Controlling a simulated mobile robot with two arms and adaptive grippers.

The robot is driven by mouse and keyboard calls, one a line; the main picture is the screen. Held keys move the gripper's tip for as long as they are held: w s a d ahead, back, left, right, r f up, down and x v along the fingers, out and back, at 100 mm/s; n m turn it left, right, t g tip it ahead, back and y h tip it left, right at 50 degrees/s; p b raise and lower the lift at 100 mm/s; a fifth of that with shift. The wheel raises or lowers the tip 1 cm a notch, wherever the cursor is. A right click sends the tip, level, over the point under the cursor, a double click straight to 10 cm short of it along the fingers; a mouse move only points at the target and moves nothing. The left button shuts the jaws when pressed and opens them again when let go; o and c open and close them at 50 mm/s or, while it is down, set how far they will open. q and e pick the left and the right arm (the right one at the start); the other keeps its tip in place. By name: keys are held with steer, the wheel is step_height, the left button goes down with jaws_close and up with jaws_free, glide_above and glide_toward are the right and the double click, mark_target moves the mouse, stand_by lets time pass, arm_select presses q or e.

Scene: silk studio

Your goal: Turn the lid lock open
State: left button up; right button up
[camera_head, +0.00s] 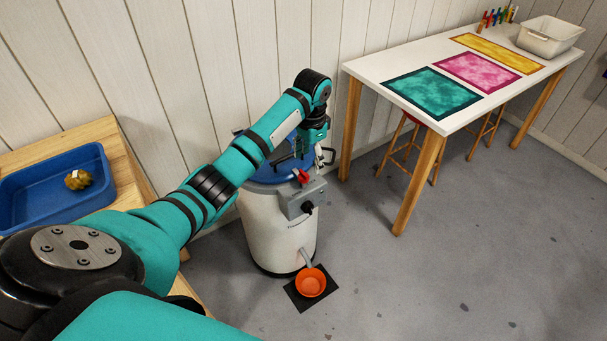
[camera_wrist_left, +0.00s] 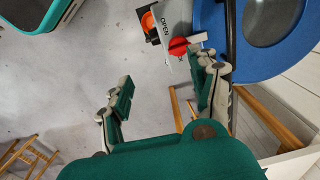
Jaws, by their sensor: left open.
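The red lid lock (camera_head: 302,176) sits at the rim of the blue lid (camera_head: 268,174) on a pale cylindrical drum (camera_head: 275,228). In the left wrist view the lock (camera_wrist_left: 178,46) is a red round knob beside a grey plate marked OPEN (camera_wrist_left: 166,27). My left gripper (camera_head: 307,159) is above the lid, near the lock. Its two fingers are spread and hold nothing in the left wrist view (camera_wrist_left: 160,85). One fingertip is close to the lock; I cannot tell whether they touch. The arm and gripper hide part of the lid. My right gripper is not in view.
A grey box with a black knob (camera_head: 307,207) is on the drum's front. A white table (camera_head: 400,76) with coloured sheets stands right, a blue tray (camera_head: 30,205) left.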

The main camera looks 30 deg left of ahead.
arm_select(q)
step_height(320, 180, up, 7)
glide_above(304, 173)
step_height(304, 173, down, 17)
steer(key=shift+r+b, duration=0.1)
steer(key=shift+b, duration=0.25)
